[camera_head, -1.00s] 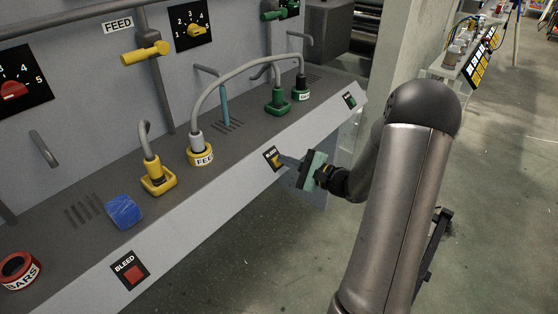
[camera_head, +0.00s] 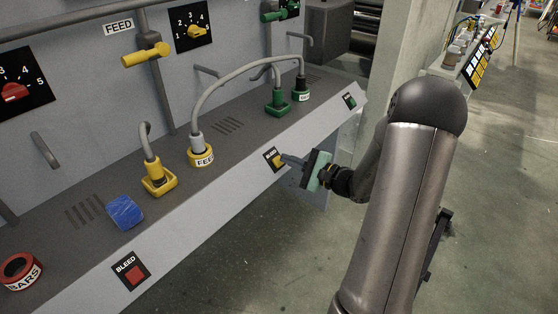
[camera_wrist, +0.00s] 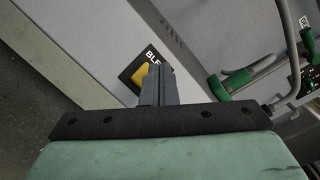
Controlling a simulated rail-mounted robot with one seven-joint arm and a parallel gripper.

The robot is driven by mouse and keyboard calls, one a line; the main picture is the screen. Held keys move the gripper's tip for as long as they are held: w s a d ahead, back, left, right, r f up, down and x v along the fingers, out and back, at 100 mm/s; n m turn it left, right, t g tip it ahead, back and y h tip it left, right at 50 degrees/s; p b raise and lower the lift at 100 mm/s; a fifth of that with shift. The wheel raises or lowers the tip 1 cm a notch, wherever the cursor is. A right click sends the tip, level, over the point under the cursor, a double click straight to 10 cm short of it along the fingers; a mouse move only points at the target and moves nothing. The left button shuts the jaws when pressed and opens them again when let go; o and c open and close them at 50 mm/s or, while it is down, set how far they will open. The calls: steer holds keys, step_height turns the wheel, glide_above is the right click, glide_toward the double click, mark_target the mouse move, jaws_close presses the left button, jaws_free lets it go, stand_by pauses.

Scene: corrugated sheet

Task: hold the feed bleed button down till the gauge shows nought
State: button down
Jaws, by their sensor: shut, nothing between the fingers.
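The feed bleed button (camera_head: 276,160) is yellow on a black BLEED plate, on the bench's sloped front. In the wrist view the button (camera_wrist: 140,73) shows just left of my fingertips, partly hidden by them. My gripper (camera_head: 286,159) is shut and empty, its tips at the button's right side. I cannot tell whether they touch it or whether it is pressed. A black plate with numbers 1 to 4 and a yellow pointer-like knob (camera_head: 195,31) is on the wall beside the FEED label (camera_head: 118,27). I cannot tell whether it is the gauge.
A red BLEED button (camera_head: 134,276) and a green one (camera_head: 350,101) are on the same front. A grey hose (camera_head: 222,77) joins the yellow FEED socket (camera_head: 201,157) to the green side. A blue block (camera_head: 124,212) lies on the bench. Right of the bench is open floor.

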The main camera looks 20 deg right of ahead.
steer(key=s+r, duration=0.1)
steer(key=s+d+r+p, duration=0.1)
steer(key=s+r+p, duration=0.1)
steer(key=shift+d+r, duration=0.3)
stand_by(0.4)
steer(key=s+a+r+n+g+p, duration=0.25)
steer(key=s+a+n+g, duration=0.35)
steer(key=a, duration=0.4)
steer(key=s+a+r+n+g+p, duration=0.2)
steer(key=s+a+r+n+g, duration=0.15)
steer(key=s+a+g, duration=0.5)
steer(key=s+d+r+n+h+p, duration=0.1)
steer(key=s+r+n+h+p, duration=0.2)
steer(key=s+n+h, duration=0.6)
steer(key=shift+s+h+p, duration=0.25)
steer(key=shift+h+p, duration=0.35)
